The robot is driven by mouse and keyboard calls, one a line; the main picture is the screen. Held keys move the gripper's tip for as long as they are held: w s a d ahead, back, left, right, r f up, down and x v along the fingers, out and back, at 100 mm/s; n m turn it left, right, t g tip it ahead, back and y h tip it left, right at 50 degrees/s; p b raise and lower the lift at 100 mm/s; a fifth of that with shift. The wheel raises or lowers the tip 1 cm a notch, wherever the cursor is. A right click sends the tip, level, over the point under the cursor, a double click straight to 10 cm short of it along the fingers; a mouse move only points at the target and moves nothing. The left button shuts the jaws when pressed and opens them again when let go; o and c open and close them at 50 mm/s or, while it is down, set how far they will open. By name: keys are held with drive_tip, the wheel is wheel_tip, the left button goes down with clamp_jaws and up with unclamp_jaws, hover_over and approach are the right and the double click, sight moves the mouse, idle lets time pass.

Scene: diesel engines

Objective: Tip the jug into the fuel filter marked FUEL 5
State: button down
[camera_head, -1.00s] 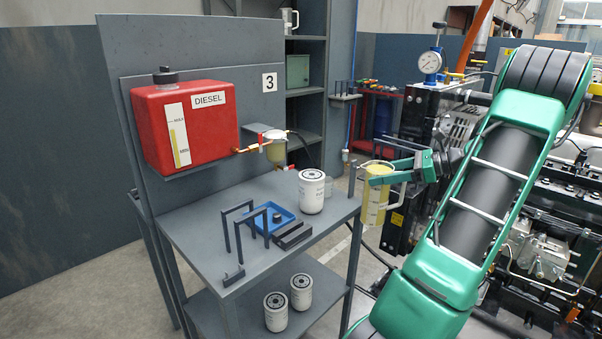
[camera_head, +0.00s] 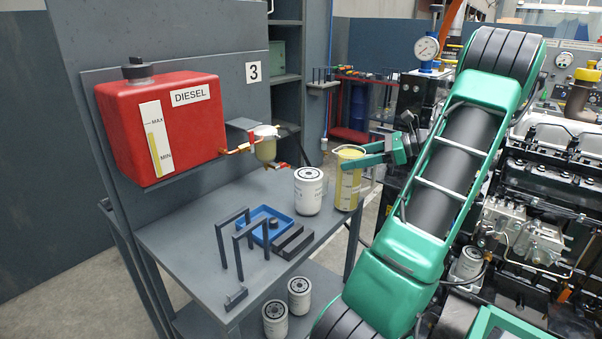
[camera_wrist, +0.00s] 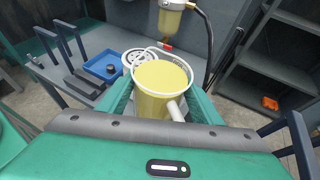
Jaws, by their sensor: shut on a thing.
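A clear jug (camera_head: 347,181) filled with yellow fuel is in my gripper (camera_head: 362,160), at the right end of the grey bench. In the wrist view the jug (camera_wrist: 160,88) shows from above, with its pale handle toward me and my gripper (camera_wrist: 160,100) shut around it. It looks upright. A white filter (camera_head: 309,191) stands just left of it on the bench; its printing is too small to read. In the wrist view the jug partly hides this filter (camera_wrist: 140,58). I cannot make out a FUEL 5 mark anywhere.
A red diesel tank (camera_head: 160,128) with a small bowl (camera_head: 265,146) and tap is above the bench (camera_head: 185,250). A blue tray (camera_head: 265,226) and dark upright frames stand on the bench. Two filters (camera_head: 299,297) are on the lower shelf. The engine (camera_head: 540,230) is at right.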

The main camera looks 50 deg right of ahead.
sight(335, 151)
drive_tip(key=shift+w, duration=0.15)
drive_tip(key=shift+a+r, duration=0.1)
idle(0.3)
drive_tip(key=shift+w+a+r+g+h, duration=0.15)
drive_tip(key=shift+a+g+h, duration=0.1)
drive_tip(key=shift+g+h, duration=0.25)
drive_tip(key=shift+w+a+r+n+g+p, duration=0.1)
drive_tip(key=shift+w+a+n+g+p, duration=0.15)
drive_tip(key=shift+n+g+p, duration=0.1)
drive_tip(key=shift+w+a+n+g+h+p, duration=0.35)
drive_tip(key=shift+w+a+g+h+p, duration=0.7)
drive_tip(key=shift+p, duration=0.75)
idle(2.2)
drive_tip(key=shift+w+a+r+g+h+p, duration=0.35)
drive_tip(key=shift+a+r+g+h+p, duration=0.25)
drive_tip(key=shift+r+h+p, duration=0.35)
idle(1.7)
